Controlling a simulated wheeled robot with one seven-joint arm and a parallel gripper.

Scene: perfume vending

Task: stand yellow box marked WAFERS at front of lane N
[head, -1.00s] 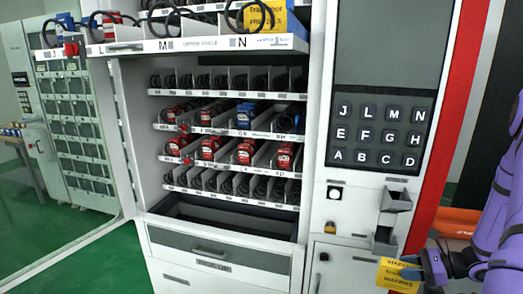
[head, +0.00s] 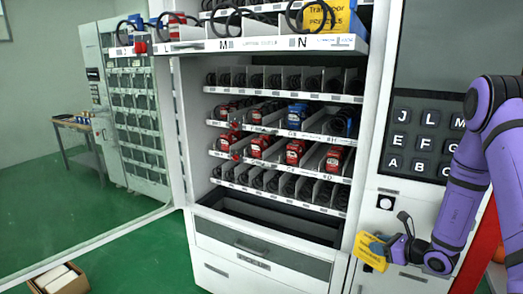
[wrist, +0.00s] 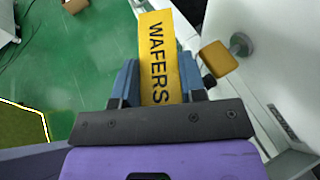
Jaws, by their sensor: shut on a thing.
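The yellow WAFERS box (head: 370,252) is in my gripper (head: 392,250), low in front of the machine's lower right part. In the wrist view the WAFERS box (wrist: 158,45) stands out between the two blue fingers of my gripper (wrist: 160,85), its lettering running along its length. Lane N, marked by its label (head: 302,42), is at the right end of the top shelf (head: 265,46), which juts out. Another yellow box (head: 327,17) with dark print stands in that lane behind a black coil. The held box is well below and right of the lane.
The vending machine's lower shelves hold red and blue items (head: 297,117) among coils. A keypad (head: 425,140) is on the right panel, partly behind my arm. An open glass door (head: 90,130) stands at left. A cardboard box (head: 60,280) lies on the green floor.

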